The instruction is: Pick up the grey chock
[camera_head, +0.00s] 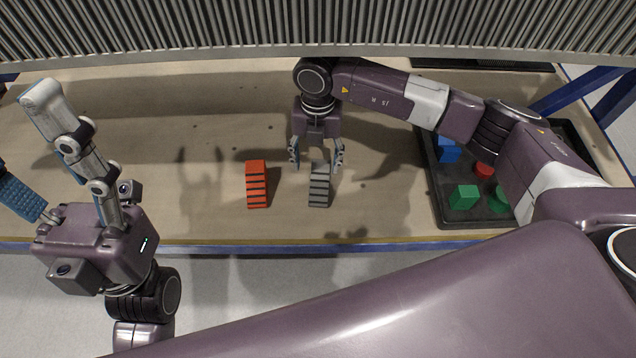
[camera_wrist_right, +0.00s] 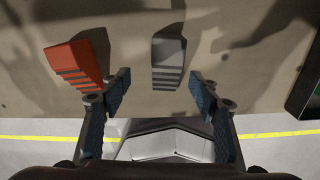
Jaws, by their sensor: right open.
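The grey chock (camera_head: 319,187) stands on the table just right of the red chock, with dark grooves across its face. In the right wrist view the grey chock (camera_wrist_right: 169,62) lies ahead of and between the open fingers, not touching them. My right gripper (camera_head: 316,160) is open and empty, above the far end of the grey chock; its fingers also show in the right wrist view (camera_wrist_right: 158,92). My left gripper (camera_head: 50,150) is at the left, with one finger raised and one out to the side, spread wide and empty.
A red chock (camera_head: 257,185) stands left of the grey one, with a gap between. A black tray (camera_head: 445,213) on the right holds blue, red and green pieces. The table (camera_head: 215,130) is bare left of the red chock. A ribbed grey panel (camera_head: 200,30) runs along the back.

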